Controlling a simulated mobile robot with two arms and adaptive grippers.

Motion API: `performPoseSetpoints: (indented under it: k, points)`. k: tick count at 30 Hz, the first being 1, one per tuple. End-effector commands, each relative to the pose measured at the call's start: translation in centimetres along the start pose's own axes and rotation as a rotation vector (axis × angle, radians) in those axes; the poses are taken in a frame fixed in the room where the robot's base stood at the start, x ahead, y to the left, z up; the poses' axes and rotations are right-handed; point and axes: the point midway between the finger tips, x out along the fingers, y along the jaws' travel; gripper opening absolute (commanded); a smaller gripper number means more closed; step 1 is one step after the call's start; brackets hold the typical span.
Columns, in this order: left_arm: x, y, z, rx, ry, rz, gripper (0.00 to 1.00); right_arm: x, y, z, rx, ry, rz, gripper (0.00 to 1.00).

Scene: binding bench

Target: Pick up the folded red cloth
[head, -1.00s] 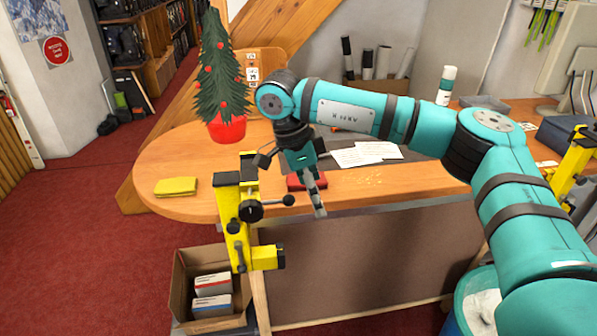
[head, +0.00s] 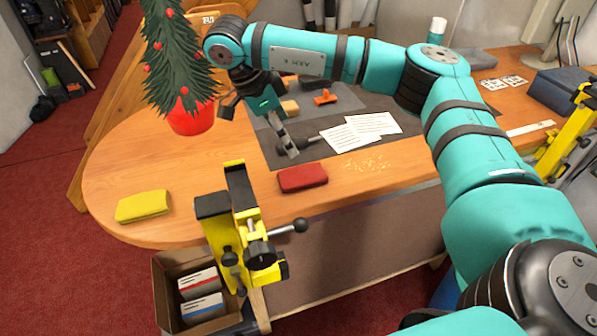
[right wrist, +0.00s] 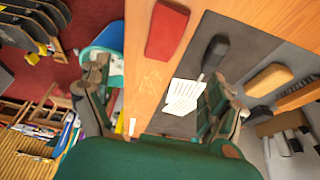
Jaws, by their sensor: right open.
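The folded red cloth (head: 302,177) lies flat on the wooden bench near its front edge, just right of a yellow clamp. It also shows at the top of the right wrist view (right wrist: 167,32). My right gripper (head: 258,128) is open and empty. In the head view it appears behind and left of the cloth, over the bench, apart from it. In the right wrist view its spread fingers (right wrist: 160,98) stand either side of the bench's front strip and papers, with the cloth beyond them. My left gripper is not in view.
A yellow clamp (head: 240,225) stands up at the bench's front edge, close to the cloth. A folded yellow cloth (head: 143,206) lies at the left. A potted tree (head: 188,115), papers (head: 372,124) and a dark mat (head: 285,160) are further back. Bare wood surrounds the yellow cloth.

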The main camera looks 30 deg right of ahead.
Motion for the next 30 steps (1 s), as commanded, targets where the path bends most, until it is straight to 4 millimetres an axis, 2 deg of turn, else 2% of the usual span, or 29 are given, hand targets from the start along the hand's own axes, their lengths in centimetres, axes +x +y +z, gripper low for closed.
performPoseSetpoints:
  k: [1,3,9,20,24,30]
  points:
    - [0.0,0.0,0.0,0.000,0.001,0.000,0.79,1.4,0.1,0.1,-0.001,0.000,0.007,0.92]
    - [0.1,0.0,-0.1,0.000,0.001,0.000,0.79,3.0,0.1,0.1,-0.001,0.000,0.008,0.92]
    - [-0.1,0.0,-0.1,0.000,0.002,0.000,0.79,7.0,0.1,0.0,0.000,0.000,0.005,0.92]
    - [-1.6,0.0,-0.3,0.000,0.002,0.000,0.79,9.9,0.0,-0.1,0.000,0.001,0.004,0.92]
    - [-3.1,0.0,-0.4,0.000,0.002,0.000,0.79,12.0,-0.1,-0.2,0.000,0.002,0.004,0.92]
    - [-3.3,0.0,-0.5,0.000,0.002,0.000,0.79,14.2,-0.1,0.0,0.000,-0.001,0.001,0.92]
